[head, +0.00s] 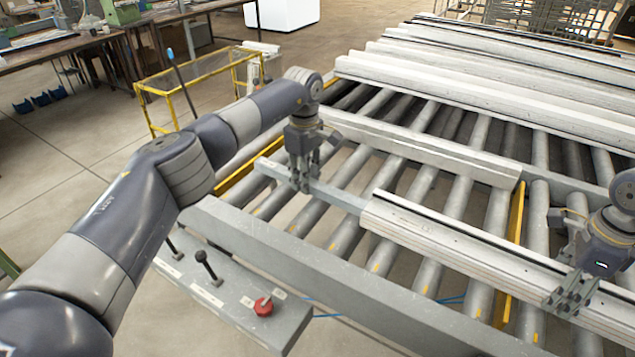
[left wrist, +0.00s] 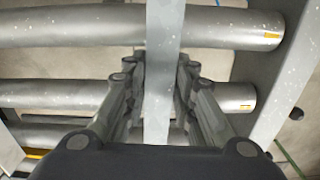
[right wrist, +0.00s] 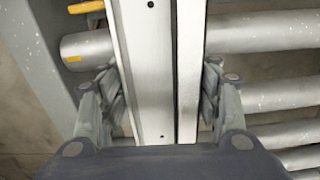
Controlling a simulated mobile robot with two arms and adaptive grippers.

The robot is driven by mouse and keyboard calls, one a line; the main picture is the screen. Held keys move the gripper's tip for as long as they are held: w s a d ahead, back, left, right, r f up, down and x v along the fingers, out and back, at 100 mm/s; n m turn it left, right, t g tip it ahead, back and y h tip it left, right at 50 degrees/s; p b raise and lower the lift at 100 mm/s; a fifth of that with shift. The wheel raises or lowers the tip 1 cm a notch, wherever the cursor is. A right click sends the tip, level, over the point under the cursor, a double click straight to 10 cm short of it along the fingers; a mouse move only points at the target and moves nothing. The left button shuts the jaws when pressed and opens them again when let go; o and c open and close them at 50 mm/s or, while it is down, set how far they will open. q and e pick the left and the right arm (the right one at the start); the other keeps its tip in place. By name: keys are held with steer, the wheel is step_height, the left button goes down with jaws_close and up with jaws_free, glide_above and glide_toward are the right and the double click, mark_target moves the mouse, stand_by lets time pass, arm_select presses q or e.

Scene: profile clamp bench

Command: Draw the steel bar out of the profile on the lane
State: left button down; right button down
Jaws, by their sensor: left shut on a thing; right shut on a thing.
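The white profile (head: 430,237) lies across the rollers of the lane at the front right. The grey steel bar (head: 340,197) sticks out of its left end, in line with it. My left gripper (head: 302,185) is shut on the bar, between its free end and the profile. In the left wrist view the bar (left wrist: 164,45) passes between both fingers. My right gripper (head: 568,305) is shut around the profile toward its right part. In the right wrist view the profile (right wrist: 150,60) runs between the fingers. How much bar is inside the profile is hidden.
Another white profile (head: 425,148) lies behind on the rollers, with more profiles (head: 480,90) stacked further back. A grey frame rail (head: 300,262) runs along the front. A control box with levers and a red knob (head: 263,306) stands before it. A yellow-railed stand (head: 195,85) is at the left.

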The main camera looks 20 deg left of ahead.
arm_select(q)
steer(key=shift+w+a, duration=0.25)
steer(key=shift+a, duration=0.65)
steer(key=shift+w+a, duration=0.25)
steer(key=shift+a, duration=0.65)
steer(key=c, duration=1.2)
jaws_free()
steer(key=shift+c, duration=0.2)
steer(key=shift+r, duration=0.1)
step_height(320, 180, up, 12)
